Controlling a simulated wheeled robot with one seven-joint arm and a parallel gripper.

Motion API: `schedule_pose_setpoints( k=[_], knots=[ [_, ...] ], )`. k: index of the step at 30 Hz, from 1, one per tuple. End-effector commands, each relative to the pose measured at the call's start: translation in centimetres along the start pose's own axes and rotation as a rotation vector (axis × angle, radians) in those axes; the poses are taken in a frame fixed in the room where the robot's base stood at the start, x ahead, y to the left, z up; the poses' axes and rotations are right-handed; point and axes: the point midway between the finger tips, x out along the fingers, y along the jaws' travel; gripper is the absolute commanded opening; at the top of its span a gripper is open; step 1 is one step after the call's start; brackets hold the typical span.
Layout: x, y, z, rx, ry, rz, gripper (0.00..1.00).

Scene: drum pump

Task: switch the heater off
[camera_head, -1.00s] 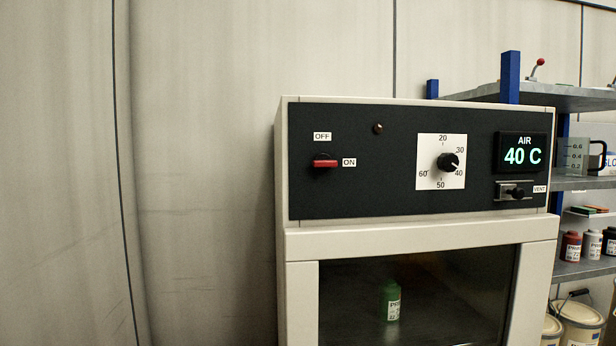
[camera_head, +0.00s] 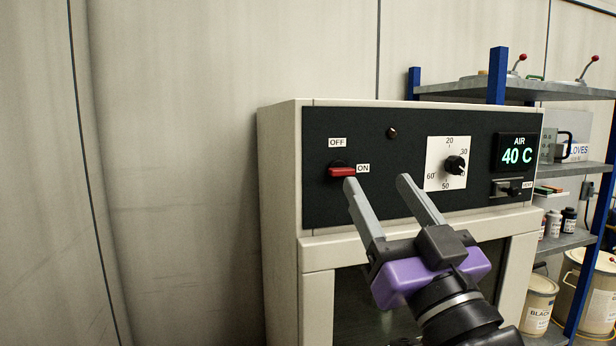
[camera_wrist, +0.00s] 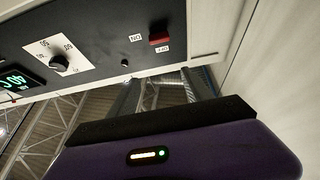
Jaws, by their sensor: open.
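The heater is a pale cabinet (camera_head: 279,200) with a dark control panel (camera_head: 320,210). Its red switch handle (camera_head: 342,171) lies level, pointing at the ON label, with the OFF label (camera_head: 337,142) above it. The red switch also shows in the wrist view (camera_wrist: 159,39). My gripper (camera_head: 377,180) is open and empty in front of the panel. Its left fingertip appears just below and right of the switch, the right one near the dial. I cannot tell whether a finger touches the panel. The display (camera_head: 517,154) reads AIR 40 C.
A black dial (camera_head: 455,165) on a white scale sits right of the switch, and a vent slider (camera_head: 512,188) sits under the display. A shelf unit (camera_head: 497,75) with bottles, a jug and buckets stands at the right. The wall left of the cabinet is bare.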

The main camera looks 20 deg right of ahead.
Motion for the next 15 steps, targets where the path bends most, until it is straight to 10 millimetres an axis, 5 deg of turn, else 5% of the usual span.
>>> schedule_pose_setpoints(
  k=[6, 15],
  knots=[
    [-0.1, 0.0, 3.2, 0.000, -0.125, 0.000, 0.58],
    [3.5, 0.0, 3.7, 0.000, -0.134, 0.000, 0.58]
  ],
)
